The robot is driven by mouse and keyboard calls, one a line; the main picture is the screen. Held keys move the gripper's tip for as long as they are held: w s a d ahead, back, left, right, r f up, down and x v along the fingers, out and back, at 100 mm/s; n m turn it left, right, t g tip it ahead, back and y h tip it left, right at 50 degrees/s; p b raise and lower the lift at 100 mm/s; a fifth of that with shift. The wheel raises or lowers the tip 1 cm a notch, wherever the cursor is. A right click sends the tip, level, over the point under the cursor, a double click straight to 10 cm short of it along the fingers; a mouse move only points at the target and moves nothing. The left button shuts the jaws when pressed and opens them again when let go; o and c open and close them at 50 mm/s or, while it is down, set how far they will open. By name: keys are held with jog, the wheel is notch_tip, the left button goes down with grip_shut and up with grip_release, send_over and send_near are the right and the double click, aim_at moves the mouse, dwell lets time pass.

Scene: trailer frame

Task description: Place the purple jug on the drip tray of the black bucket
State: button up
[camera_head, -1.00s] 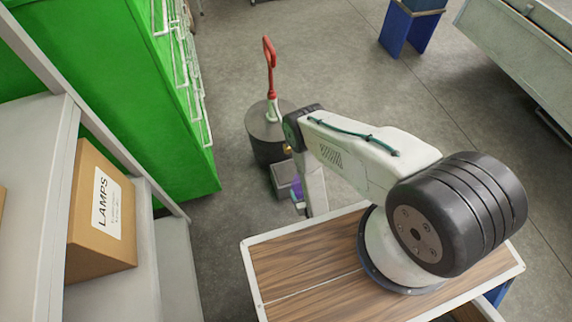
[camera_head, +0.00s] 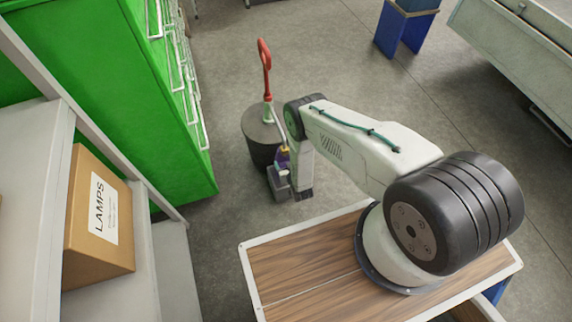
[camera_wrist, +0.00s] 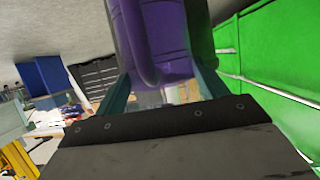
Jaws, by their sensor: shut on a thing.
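The purple jug shows in the head view (camera_head: 283,159) as a small patch, and fills the top middle of the wrist view (camera_wrist: 158,40). My gripper (camera_wrist: 165,72) is shut on it, with a teal finger on either side; the fingertips are partly hidden. The black bucket (camera_head: 262,152) stands on the floor, with a grey top and a red-handled pump. In the head view the jug appears close beside the bucket's near right side. I cannot tell whether they touch. I cannot make out the drip tray clearly around the grey block and my arm.
A green cabinet (camera_head: 170,130) with white rails stands left of the bucket. A cardboard box (camera_head: 85,245) marked LAMPS sits on the shelf at the left. A blue stand (camera_head: 405,30) is at the back. Open floor lies to the right of the bucket.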

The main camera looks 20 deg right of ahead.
jog(key=shift+f, duration=0.3)
jog(key=shift+s+f, duration=0.1)
jog(key=shift+f, duration=0.05)
jog(key=o, duration=1.2)
jog(key=shift+o, duration=0.2)
jog(key=shift+s+r, duration=0.2)
jog(key=v, duration=1.1)
jog(key=shift+s+r, duration=0.2)
jog(key=shift+s, duration=0.05)
